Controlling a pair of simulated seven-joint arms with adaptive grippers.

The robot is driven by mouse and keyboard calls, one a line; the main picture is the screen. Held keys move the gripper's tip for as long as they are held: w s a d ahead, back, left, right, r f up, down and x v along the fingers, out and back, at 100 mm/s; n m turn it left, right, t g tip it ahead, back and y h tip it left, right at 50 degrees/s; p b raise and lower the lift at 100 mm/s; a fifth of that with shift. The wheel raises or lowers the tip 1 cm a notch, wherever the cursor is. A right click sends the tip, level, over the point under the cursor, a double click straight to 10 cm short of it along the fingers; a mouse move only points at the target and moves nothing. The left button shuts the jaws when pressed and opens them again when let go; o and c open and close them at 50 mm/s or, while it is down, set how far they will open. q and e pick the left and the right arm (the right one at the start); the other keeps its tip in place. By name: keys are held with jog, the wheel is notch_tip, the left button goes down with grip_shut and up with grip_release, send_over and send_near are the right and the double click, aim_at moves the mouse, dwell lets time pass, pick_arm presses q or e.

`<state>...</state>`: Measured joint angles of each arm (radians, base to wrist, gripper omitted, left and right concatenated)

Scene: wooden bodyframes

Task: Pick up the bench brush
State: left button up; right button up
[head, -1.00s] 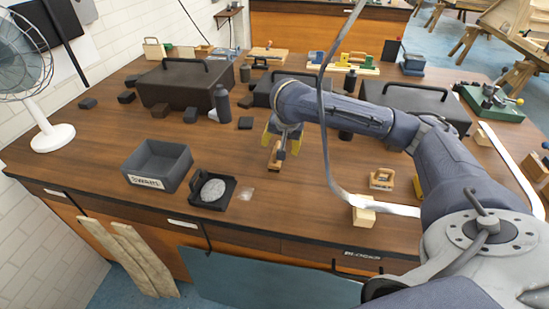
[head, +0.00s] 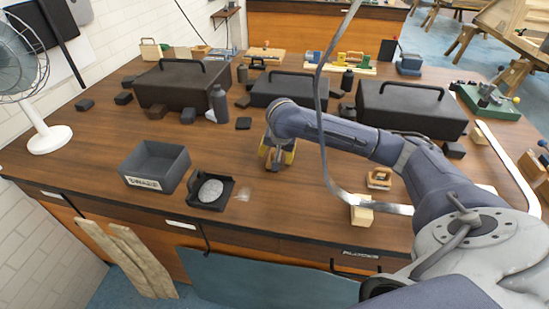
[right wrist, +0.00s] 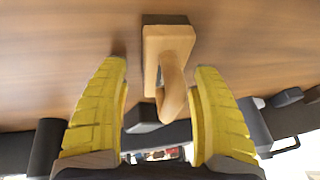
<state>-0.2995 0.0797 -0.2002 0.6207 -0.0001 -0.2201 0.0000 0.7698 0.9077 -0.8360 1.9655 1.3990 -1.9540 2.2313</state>
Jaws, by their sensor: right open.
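A small wooden piece with a flat block and a curved handle (right wrist: 168,75), which looks like the bench brush, lies on the table in the right wrist view. My right gripper (right wrist: 161,68) is open, with one yellow finger on each side of the handle and visible gaps between. In the head view my right gripper (head: 277,158) points down at the middle of the table and largely hides the wooden piece. I cannot tell whether the piece has bristles. My left gripper is not in view.
The wooden table (head: 310,205) is clear around the gripper. A grey open bin (head: 155,168) and a black tray with a round grey disc (head: 210,190) stand to the left. Black cases (head: 410,107) stand behind. Another wooden handled tool (head: 379,179) lies to the right.

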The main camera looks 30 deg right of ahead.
jog(key=shift+c, duration=0.2)
grip_shut()
dwell(0.3)
jog(key=shift+r, duration=0.15)
notch_tip(320, 180, up, 20)
dwell(0.8)
jog(key=c, duration=0.9)
grip_release()
jog(key=c, duration=0.5)
jog(key=c, duration=1.4)
grip_release()
